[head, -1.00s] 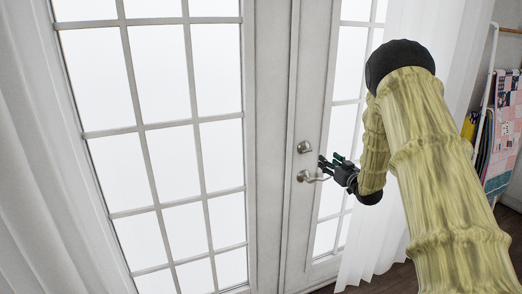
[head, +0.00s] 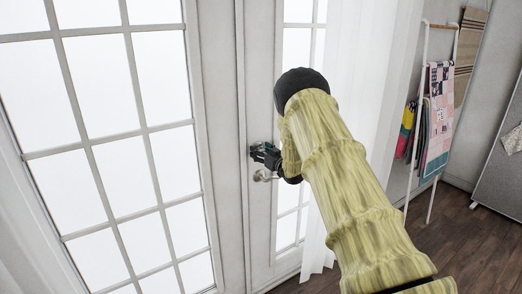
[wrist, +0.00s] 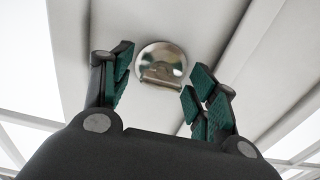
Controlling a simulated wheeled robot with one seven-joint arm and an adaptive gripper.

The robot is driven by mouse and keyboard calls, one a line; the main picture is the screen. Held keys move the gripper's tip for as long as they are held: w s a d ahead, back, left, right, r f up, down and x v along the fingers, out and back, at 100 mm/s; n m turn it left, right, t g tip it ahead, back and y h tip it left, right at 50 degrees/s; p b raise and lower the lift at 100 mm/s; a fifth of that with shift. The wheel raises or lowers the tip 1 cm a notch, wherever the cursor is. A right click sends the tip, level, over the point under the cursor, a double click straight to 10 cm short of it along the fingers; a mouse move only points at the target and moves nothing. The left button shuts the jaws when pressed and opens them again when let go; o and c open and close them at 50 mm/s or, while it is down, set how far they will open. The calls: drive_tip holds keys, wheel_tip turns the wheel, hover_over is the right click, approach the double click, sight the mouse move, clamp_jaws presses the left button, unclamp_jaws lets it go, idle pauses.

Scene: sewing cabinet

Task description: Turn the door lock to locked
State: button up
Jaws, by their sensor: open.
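The door lock (wrist: 161,62) is a round silver plate with a thumb-turn at its lower edge, on the white door (head: 260,222). In the wrist view it sits ahead of my gripper (wrist: 157,92), between and just beyond the open fingertips. The fingers have green pads, and nothing is between them. In the head view my gripper (head: 259,151) is at the door just above the silver lever handle (head: 262,176), and it hides the lock there. Whether a finger touches the lock I cannot tell.
A glazed door (head: 110,130) stands to the left. A white curtain (head: 365,110) hangs behind my arm. A rack with quilts (head: 437,110) and a grey board (head: 500,165) stand at the right. Some dark wood floor (head: 460,235) is clear.

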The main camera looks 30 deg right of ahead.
drive_tip(key=shift+w, duration=0.2)
drive_tip(key=c, duration=1)
